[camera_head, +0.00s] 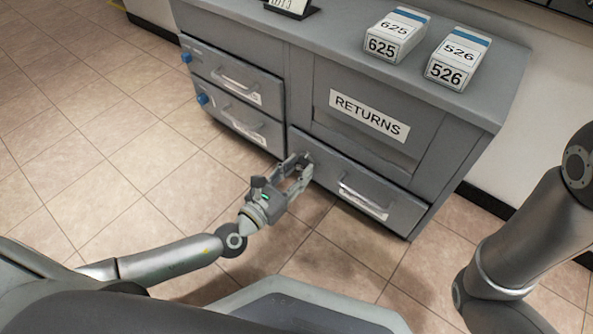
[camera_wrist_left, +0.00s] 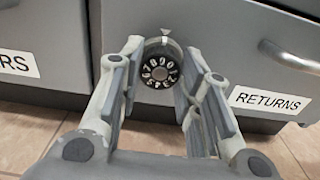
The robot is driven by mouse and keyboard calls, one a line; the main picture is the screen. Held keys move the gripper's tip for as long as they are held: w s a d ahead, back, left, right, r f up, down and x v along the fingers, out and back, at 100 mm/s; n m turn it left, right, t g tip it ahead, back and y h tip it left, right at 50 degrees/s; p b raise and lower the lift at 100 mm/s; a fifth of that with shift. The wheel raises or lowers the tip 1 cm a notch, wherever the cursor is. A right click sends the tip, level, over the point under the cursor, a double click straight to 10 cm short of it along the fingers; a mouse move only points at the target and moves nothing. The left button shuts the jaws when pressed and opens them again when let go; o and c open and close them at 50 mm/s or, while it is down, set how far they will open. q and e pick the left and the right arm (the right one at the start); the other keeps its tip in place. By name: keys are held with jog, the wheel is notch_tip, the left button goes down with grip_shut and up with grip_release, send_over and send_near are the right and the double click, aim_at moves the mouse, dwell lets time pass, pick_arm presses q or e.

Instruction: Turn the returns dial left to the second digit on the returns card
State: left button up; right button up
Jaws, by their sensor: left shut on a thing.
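The returns dial (camera_wrist_left: 161,72) is a dark round dial with white digits, set in the grey drawer front beside the RETURNS drawer label (camera_wrist_left: 268,101). A small pale pointer mark (camera_wrist_left: 165,32) sits above it. Which digit is at the mark is too small to tell surely. My left gripper (camera_head: 297,166) is shut on the dial, with one finger on each side; these fingers also show in the left wrist view (camera_wrist_left: 161,58). In the head view the gripper hides the dial. A small card (camera_head: 290,5) stands at the counter's back, cut off and hard to read. My right gripper is out of view.
The grey cabinet (camera_head: 440,95) has a RETURNS panel (camera_head: 368,115) above a drawer handle (camera_head: 364,197). Blocks marked 625 (camera_head: 381,45) and 526 (camera_head: 445,72) stand on top. Two left drawers have blue knobs (camera_head: 187,57). The tiled floor in front is clear.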

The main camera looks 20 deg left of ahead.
pick_arm(q)
jog(key=shift+n+b, duration=0.4)
jog(key=shift+n, duration=0.7)
jog(key=n, duration=0.2)
jog(key=shift+n, duration=0.3)
jog(key=n, duration=0.4)
jog(key=shift+n, duration=0.3)
jog(key=n, duration=0.5)
jog(key=shift+a+n, duration=0.1)
jog(key=shift+n, duration=0.2)
jog(key=n, duration=1.2)
jog(key=shift+f+n, duration=0.1)
jog(key=shift+n, duration=0.3)
